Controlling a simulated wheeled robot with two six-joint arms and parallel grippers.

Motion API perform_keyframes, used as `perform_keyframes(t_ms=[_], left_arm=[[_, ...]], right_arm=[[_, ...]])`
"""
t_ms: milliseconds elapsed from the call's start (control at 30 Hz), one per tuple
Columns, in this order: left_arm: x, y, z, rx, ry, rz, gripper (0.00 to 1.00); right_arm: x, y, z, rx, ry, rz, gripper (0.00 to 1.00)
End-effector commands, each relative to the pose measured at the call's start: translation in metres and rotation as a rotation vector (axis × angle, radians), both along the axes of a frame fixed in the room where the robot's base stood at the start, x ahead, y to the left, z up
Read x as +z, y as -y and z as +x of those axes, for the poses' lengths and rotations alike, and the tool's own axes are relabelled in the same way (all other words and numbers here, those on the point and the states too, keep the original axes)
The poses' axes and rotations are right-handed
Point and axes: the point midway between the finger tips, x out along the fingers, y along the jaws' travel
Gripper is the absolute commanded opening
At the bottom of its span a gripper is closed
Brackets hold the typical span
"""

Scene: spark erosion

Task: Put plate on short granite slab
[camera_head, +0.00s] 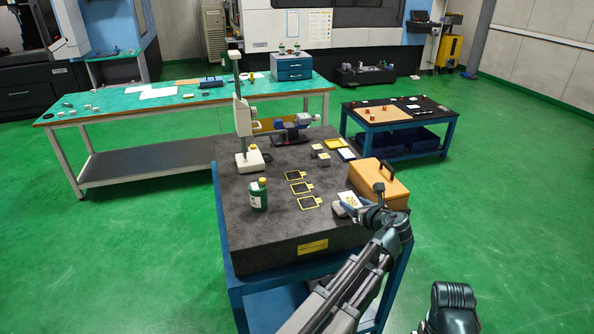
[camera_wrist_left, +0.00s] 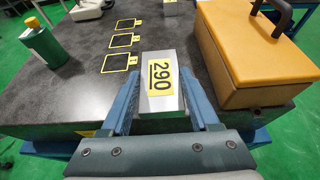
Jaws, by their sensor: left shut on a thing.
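The plate (camera_wrist_left: 162,82) is a grey metal piece with a yellow label reading 290. My left gripper (camera_wrist_left: 162,100) is shut on it, one blue finger on each side. In the head view the left gripper (camera_head: 362,207) is at the right front part of the dark granite slab (camera_head: 285,228), beside the orange case. The same granite top (camera_wrist_left: 75,95) fills much of the left wrist view. I cannot tell whether the plate touches it. My right gripper is not in view.
An orange case (camera_head: 377,183) with a dark handle stands right of the gripper. A green bottle (camera_head: 258,195), several yellow-framed outlines (camera_head: 301,188) and a white-based stand (camera_head: 250,160) are on the granite. Bare granite lies around the bottle and in front of the outlines.

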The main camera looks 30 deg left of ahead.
Motion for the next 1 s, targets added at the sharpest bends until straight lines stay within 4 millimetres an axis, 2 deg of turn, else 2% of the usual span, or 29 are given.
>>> perform_keyframes(t_ms=[67, 167, 267, 500, 700, 833, 1000], left_arm=[[0.0, 0.001, 0.001, 0.003, 0.001, 0.002, 0.0], [-0.001, -0.008, 0.0, 0.005, 0.001, 0.001, 0.0], [-0.003, -0.028, -0.001, 0.008, 0.001, 0.001, 0.0], [-0.009, -0.09, 0.002, 0.007, 0.002, 0.001, 0.0], [-0.013, -0.13, 0.003, 0.004, 0.001, 0.001, 0.0], [-0.013, -0.143, 0.004, 0.002, 0.001, 0.002, 0.0], [-0.013, -0.146, 0.004, 0.001, 0.0, 0.001, 0.0]], right_arm=[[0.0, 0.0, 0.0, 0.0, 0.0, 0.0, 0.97], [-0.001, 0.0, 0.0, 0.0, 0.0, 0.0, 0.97], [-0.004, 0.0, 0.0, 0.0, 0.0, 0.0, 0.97], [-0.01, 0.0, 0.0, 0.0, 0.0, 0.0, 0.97], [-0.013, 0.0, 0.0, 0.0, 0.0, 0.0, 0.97], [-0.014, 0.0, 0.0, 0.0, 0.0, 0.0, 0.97], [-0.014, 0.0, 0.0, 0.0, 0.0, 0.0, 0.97]])
